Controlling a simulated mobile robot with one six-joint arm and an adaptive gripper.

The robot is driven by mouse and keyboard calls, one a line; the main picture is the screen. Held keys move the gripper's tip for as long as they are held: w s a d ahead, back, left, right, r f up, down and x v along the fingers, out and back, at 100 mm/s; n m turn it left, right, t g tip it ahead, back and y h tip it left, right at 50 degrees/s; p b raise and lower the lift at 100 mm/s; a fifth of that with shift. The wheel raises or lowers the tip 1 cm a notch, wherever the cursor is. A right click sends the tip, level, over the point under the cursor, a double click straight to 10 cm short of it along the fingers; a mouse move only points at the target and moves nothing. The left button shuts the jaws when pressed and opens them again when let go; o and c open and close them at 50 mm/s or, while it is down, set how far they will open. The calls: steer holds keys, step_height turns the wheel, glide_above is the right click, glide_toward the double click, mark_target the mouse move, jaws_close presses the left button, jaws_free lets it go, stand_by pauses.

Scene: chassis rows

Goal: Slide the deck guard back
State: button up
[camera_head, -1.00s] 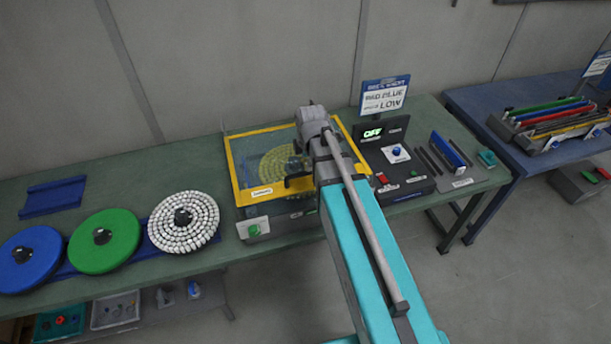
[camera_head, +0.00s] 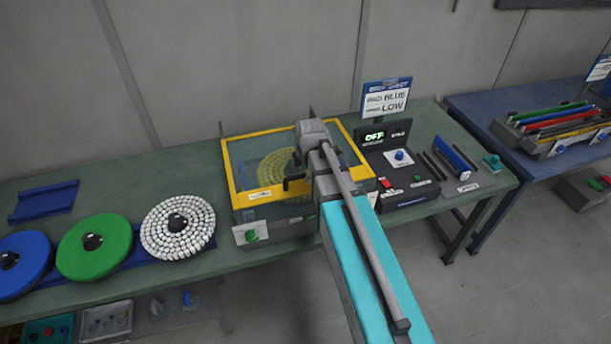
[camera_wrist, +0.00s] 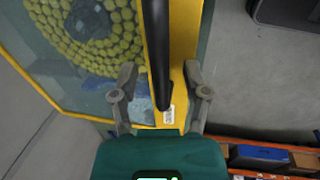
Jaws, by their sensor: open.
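The deck guard (camera_head: 232,181) is a clear cover with a yellow frame over the deck on the green bench. A pale-yellow beaded disc (camera_head: 272,169) shows through it. Its black bar handle (camera_head: 294,185) is at the front edge, partly hidden by my arm in the head view. In the wrist view the handle (camera_wrist: 156,50) runs up the middle, beside the yellow frame (camera_wrist: 180,40). My gripper (camera_wrist: 160,82) is open, one finger on each side of the handle. Neither finger visibly touches it.
Blue, green (camera_head: 94,248) and white discs stand left on the bench. A black control panel (camera_head: 401,183), its display reading OFF, and a sign (camera_head: 386,99) stand right of the guard. A green knob (camera_head: 251,235) is on the deck's front.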

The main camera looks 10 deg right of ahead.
stand_by(0.3)
jaws_close()
stand_by(0.3)
steer(key=w+a, duration=0.3)
steer(key=w, duration=3)
steer(key=shift+w, duration=0.2)
steer(key=shift+f, duration=0.1)
jaws_free()
steer(key=shift+s, duration=0.15)
